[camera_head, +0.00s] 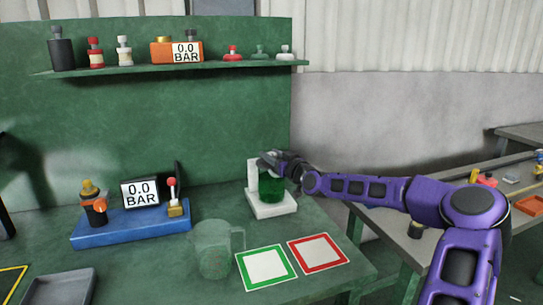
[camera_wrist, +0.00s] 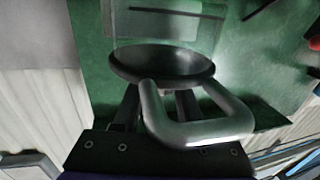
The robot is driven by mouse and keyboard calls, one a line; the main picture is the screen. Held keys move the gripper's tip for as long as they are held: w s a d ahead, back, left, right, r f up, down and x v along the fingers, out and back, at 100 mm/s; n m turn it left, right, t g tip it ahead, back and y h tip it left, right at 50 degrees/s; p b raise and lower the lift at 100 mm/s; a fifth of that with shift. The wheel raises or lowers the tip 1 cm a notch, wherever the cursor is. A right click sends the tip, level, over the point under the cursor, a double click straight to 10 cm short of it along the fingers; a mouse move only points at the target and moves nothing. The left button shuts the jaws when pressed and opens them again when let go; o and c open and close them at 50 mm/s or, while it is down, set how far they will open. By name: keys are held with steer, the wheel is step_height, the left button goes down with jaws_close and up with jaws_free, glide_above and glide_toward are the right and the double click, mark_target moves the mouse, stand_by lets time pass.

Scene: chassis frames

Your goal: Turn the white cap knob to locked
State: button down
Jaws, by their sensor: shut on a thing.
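My gripper (camera_head: 284,163) is at the white stand (camera_head: 272,208) on the green bench, at the top of a green see-through vessel (camera_head: 271,187) in that stand. In the wrist view my gripper (camera_wrist: 155,100) reaches a dark round piece (camera_wrist: 165,62) with a grey bent handle (camera_wrist: 195,132). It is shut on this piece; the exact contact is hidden. A white-capped low knob (camera_head: 285,52) sits at the right end of the shelf, and a taller white-topped fitting (camera_head: 124,49) stands further left. I cannot tell which is the white cap knob of the task. My gripper is apart from both.
A green shelf (camera_head: 225,67) runs above the bench. A blue base (camera_head: 135,226) carries a gauge (camera_head: 141,193) and valves. A clear jug (camera_head: 213,252) stands in front, beside green-framed (camera_head: 265,267) and red-framed (camera_head: 318,252) squares. A grey tray (camera_head: 60,288) lies front left.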

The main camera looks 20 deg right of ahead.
steer(key=shift+a+m+h+b, duration=0.1)
steer(key=shift+m+h+b, duration=0.2)
steer(key=shift+h, duration=0.3)
steer(key=shift+a+m+h+b, duration=0.15)
steer(key=shift+m+h+b, duration=0.6)
steer(key=shift+m+h, duration=1.35)
steer(key=m+g+h, duration=0.1)
steer(key=h, duration=0.2)
steer(key=m+h+p, duration=0.1)
steer(key=m+h, duration=0.1)
steer(key=h, duration=0.2)
steer(key=shift+r+g, duration=0.2)
steer(key=shift+g, duration=0.2)
steer(key=m+g+h+p, duration=0.4)
steer(key=m+h, duration=0.1)
steer(key=shift+r+h, duration=0.1)
steer(key=shift+h, duration=0.2)
steer(key=m+g+h+p, duration=0.1)
steer(key=g, duration=0.1)
steer(key=m+g+h+p, duration=0.1)
steer(key=m+g, duration=0.1)
steer(key=m+g+h+p, duration=0.1)
steer(key=g, duration=0.2)
steer(key=shift+d+f+m, duration=0.2)
steer(key=shift+f+m, duration=0.05)
steer(key=shift+m, duration=0.15)
steer(key=shift+m+g+h, duration=0.3)
steer(key=shift+g, duration=0.2)
